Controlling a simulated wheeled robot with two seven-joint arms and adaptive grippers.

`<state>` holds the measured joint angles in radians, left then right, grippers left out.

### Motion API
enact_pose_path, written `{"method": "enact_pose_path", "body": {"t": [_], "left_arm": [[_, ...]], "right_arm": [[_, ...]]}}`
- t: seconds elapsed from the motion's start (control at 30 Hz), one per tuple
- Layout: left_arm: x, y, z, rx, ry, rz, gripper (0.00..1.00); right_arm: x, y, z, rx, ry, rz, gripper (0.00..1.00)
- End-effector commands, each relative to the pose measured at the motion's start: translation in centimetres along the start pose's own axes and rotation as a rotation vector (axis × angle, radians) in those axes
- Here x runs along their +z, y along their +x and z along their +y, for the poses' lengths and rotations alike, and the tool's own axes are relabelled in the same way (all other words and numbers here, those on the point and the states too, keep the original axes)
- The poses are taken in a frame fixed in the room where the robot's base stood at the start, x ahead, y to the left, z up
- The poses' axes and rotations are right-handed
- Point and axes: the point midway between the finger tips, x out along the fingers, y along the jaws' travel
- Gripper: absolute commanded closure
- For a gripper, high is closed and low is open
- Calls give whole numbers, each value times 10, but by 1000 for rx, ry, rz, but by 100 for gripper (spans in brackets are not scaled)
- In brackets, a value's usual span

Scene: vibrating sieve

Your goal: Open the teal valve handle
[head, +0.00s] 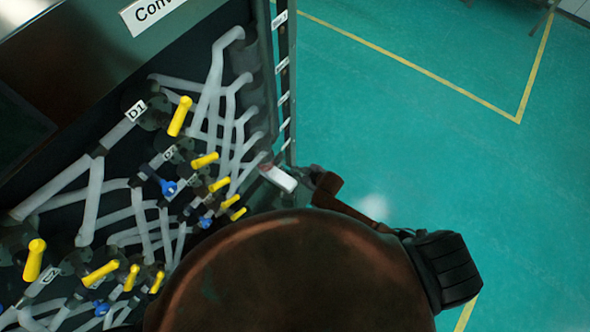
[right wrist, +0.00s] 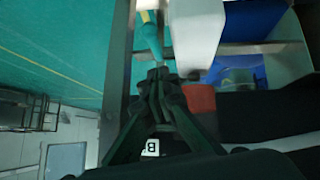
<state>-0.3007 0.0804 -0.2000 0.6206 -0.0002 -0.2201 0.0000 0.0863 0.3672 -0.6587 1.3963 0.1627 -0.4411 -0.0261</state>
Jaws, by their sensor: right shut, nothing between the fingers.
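A light teal piece (right wrist: 150,40), which looks like the valve handle, shows in the right wrist view just beyond my fingertips. I cannot tell whether they touch it. No teal handle can be made out in the head view. My right gripper (right wrist: 160,78) is shut and empty, its dark fingers together beside a post. In the head view the right gripper (head: 313,173) is small and dark, at the right edge of the rack, partly hidden. My left gripper is not in view.
A dark rack (head: 265,70) carries grey pipes, several yellow handles (head: 180,116) and blue handles (head: 166,186). A white block (head: 279,178) sits at its right edge; a white body (right wrist: 195,35) is close to my fingers. The green floor (head: 420,130) at right is clear.

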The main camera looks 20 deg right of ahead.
Motion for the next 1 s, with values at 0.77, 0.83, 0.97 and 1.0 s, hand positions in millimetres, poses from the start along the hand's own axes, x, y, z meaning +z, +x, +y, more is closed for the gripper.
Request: {"method": "enact_pose_path", "body": {"t": [0.77, 0.83, 0.97, 1.0], "left_arm": [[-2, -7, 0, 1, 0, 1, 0], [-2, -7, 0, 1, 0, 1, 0], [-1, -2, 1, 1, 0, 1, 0], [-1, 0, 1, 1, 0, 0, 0]], "right_arm": [[13, -81, -1, 0, 2, -6, 100], [19, -79, -1, 4, 8, -13, 100], [62, -67, 4, 28, 48, -64, 100], [84, -62, 6, 40, 70, -88, 100]]}}
